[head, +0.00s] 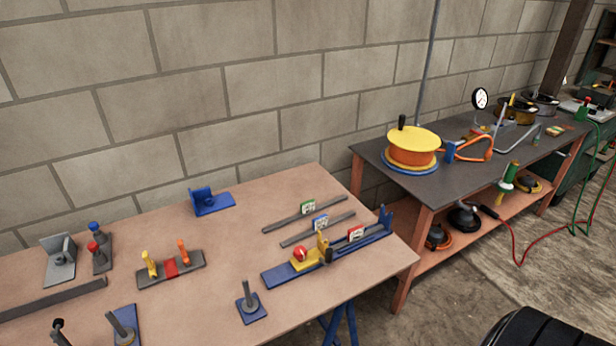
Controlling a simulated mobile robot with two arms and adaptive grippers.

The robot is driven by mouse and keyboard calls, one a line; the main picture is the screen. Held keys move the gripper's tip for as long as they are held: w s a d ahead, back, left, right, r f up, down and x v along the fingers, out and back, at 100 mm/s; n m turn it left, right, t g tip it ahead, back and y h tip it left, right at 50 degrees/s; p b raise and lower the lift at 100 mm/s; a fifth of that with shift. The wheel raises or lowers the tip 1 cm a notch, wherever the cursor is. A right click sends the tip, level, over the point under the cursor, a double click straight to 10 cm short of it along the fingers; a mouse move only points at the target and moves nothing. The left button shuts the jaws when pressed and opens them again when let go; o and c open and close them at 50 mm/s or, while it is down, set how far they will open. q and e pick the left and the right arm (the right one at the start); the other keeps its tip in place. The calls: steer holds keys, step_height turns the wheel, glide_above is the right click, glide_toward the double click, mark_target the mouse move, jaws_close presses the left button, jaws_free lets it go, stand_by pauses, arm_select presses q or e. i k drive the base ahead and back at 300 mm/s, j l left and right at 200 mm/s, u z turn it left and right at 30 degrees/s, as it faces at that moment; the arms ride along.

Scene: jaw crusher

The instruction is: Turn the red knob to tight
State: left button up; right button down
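A round red knob (300,254) sits on a yellow block (306,264) on a long blue rail fixture (280,277), near the right end of the brown table. A small tag with a red band (355,233) stands on the same fixture; its writing is too small to read. A second red knob (92,246) is on a grey bracket at the left, just below a blue knob (96,227). I cannot tell which red knob the task names or how either is turned. Neither of my grippers is in view.
The brown table (130,210) also holds a blue bracket (209,201), a grey bar with yellow and orange levers (172,271), and a blue-based post (250,303). A dark workbench (445,188) with a yellow-topped reel (413,146) stands right. A block wall is behind.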

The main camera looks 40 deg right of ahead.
mark_target(299, 253)
steer(key=z, duration=1.2)
